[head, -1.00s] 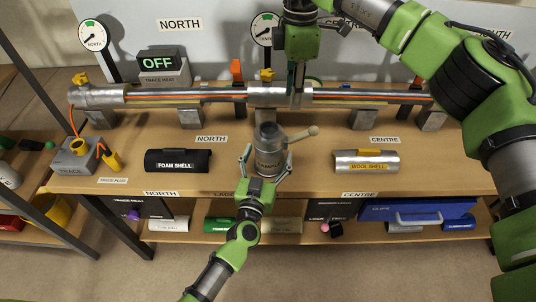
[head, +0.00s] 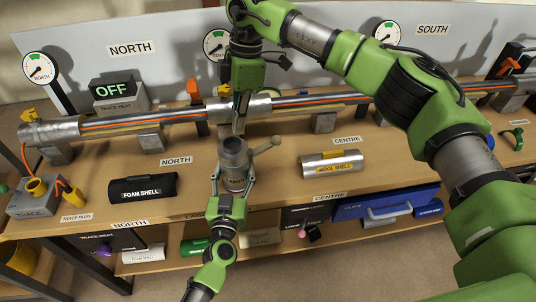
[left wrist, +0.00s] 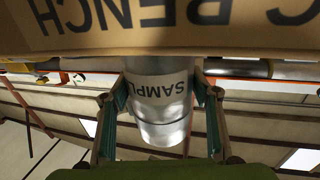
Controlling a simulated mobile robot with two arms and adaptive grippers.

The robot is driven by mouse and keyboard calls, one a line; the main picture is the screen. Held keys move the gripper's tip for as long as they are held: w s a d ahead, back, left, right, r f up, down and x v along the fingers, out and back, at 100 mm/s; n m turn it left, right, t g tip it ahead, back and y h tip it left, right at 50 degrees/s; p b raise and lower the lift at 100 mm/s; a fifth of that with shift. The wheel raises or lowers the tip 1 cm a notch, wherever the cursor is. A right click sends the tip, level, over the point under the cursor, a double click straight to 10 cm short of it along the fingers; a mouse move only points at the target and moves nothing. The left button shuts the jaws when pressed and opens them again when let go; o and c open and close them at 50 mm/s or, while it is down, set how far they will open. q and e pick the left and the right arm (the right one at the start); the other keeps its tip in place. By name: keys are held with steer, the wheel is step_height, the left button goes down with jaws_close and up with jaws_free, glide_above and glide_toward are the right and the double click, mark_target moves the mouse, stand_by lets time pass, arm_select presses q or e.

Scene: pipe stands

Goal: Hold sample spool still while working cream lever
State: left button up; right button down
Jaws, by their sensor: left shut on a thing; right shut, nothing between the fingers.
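The sample spool (head: 235,178), a grey metal cylinder marked SAMPLE, stands upright near the bench's front edge. The cream lever (head: 264,147) sticks out from its upper right side, angled slightly upward in the head view. My left gripper (head: 233,188) is shut on the spool's body from the front, a finger on each side. The left wrist view shows the spool (left wrist: 160,112) upside down between both fingers (left wrist: 160,100). My right gripper (head: 239,128) points down, shut and empty, just above and behind the spool's top, apart from the lever.
A metal pipe (head: 185,115) on stands runs behind the spool. The foam shell (head: 142,188) lies to the left and the wool shell (head: 331,163) to the right. A grey trace box (head: 33,199) sits at the far left. Bench between spool and wool shell is clear.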

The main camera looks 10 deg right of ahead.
steer(key=s+a+f+m+g+y, duration=0.25)
steer(key=s+a+g+y, duration=0.25)
steer(key=s+a+y, duration=0.6)
steer(key=w+d+f+m+t+y, duration=0.1)
steer(key=w+d+m+t+y, duration=0.25)
steer(key=d+m+t, duration=0.5)
steer(key=w+d+f+m+t+y, duration=0.1)
steer(key=w+d+m+t+y, duration=0.4)
steer(key=m+t, duration=0.65)
steer(key=s+d+f+m+t+h, duration=0.2)
steer(key=d+f+m+h, duration=0.3)
steer(key=d+m, duration=0.3)
steer(key=s+d+f+m+t+h, duration=0.2)
steer(key=d+f+m+h, duration=0.4)
steer(key=d, duration=0.4)
steer(key=shift+s+d+m+t+h, duration=0.2)
steer(key=shift+m+t+h, duration=0.1)
steer(key=shift+m+h, duration=0.75)
steer(key=shift+w+a, duration=0.1)
